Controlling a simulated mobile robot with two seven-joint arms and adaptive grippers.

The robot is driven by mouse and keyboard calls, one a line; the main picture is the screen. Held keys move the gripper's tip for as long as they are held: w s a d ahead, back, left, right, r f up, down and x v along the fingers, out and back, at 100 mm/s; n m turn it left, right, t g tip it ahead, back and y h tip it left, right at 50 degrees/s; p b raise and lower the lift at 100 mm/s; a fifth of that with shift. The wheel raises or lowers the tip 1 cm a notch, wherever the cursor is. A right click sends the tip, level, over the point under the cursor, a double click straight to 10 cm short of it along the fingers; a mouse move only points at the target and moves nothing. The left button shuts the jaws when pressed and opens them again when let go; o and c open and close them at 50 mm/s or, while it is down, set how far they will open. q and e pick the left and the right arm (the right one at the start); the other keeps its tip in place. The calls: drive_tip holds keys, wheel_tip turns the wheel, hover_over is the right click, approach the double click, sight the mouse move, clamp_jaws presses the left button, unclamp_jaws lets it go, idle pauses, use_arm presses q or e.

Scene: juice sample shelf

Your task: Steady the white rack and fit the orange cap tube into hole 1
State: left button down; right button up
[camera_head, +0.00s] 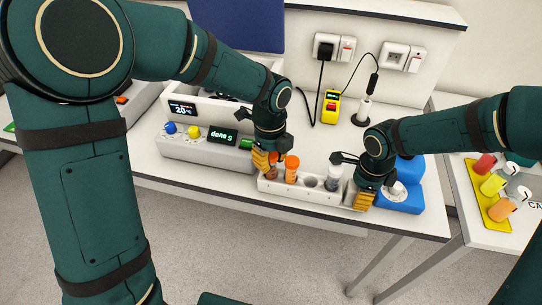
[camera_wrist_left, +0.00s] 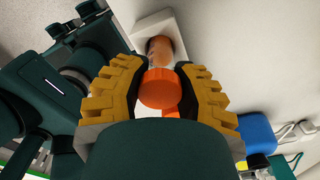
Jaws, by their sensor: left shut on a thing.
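The white rack (camera_head: 310,194) stands along the front edge of the bench. My left gripper (camera_head: 265,160) is over its left end, shut on an orange cap tube (camera_head: 272,169). In the left wrist view the orange cap (camera_wrist_left: 158,90) sits between the yellow fingers, with the orange-brown tube body (camera_wrist_left: 160,48) beyond it against the rack's white end (camera_wrist_left: 150,25). I cannot tell whether the tube's lower end is inside a hole. A second orange cap tube (camera_head: 292,168) stands in the rack just right. My right gripper (camera_head: 362,196) is at the rack's right end; its finger gap is unclear.
A grey-capped tube (camera_head: 334,174) stands toward the rack's right. A grey device (camera_head: 205,150) with a green "done 5" display is left. A blue block (camera_head: 402,200) is right of my right gripper. A yellow meter (camera_head: 330,106) and a cabled plug stand behind. A side table holds a yellow tray (camera_head: 484,205).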

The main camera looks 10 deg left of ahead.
use_arm(q)
drive_tip(key=shift+f, duration=0.15)
drive_tip(key=c, duration=0.6)
unclamp_jaws()
wheel_tip(320, 180, up, 12)
drive_tip(key=shift+w+a, duration=0.1)
drive_tip(key=shift+a, duration=0.05)
